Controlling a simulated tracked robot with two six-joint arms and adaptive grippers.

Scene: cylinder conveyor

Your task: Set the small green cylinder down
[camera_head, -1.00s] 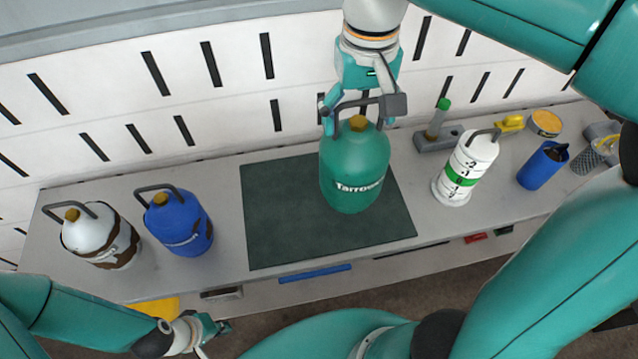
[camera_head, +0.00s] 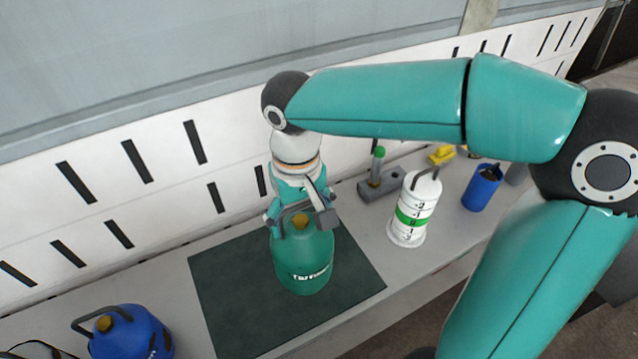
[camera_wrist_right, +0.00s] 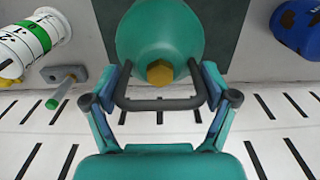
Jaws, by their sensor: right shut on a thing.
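The small green cylinder (camera_head: 303,258), with a yellow cap and a grey loop handle, is upright over the dark green mat (camera_head: 235,305) in the head view. My right gripper (camera_head: 299,214) is above its top and shut on the handle. The right wrist view shows the green cylinder (camera_wrist_right: 160,35) with its handle between the fingers of my right gripper (camera_wrist_right: 166,98). I cannot tell whether the cylinder's base touches the mat. My left gripper is out of view.
A blue cylinder (camera_head: 128,335) stands left of the mat. A white cylinder with a green band (camera_head: 412,212) stands to the right, near a grey block with a green-topped rod (camera_head: 378,178) and a blue cup (camera_head: 481,188). A white slotted wall (camera_head: 100,195) runs behind the bench.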

